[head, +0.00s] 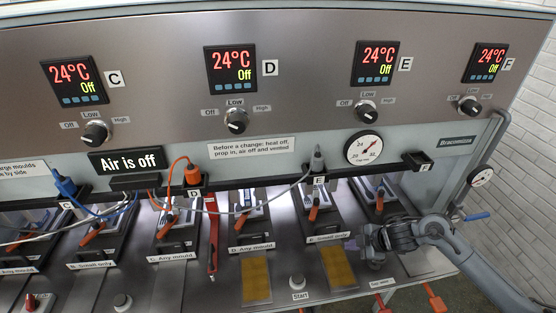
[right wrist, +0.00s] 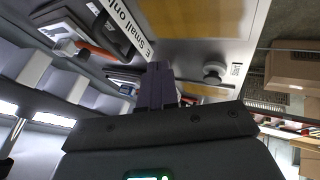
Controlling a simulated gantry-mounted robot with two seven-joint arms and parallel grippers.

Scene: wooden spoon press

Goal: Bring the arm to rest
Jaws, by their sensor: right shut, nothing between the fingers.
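My right arm comes in from the lower right in the head view. Its gripper (head: 352,245) is over the front of the press, beside the label "E Small only" and the upper end of a yellow panel. In the right wrist view the purple fingers of the gripper (right wrist: 157,85) are together with nothing between them. A yellow panel also shows beyond the fingertips there. I cannot tell whether the fingers touch the press surface. My left gripper is in neither view.
The press has several stations with orange-handled clamps (head: 314,213). Controllers (head: 375,63) read 24°C, Off; a sign (head: 127,160) reads "Air is off". A red bar (head: 213,232) stands between stations. A blue-handled valve (head: 476,216) is near my right arm. Boxes (right wrist: 295,66) lie beyond the press.

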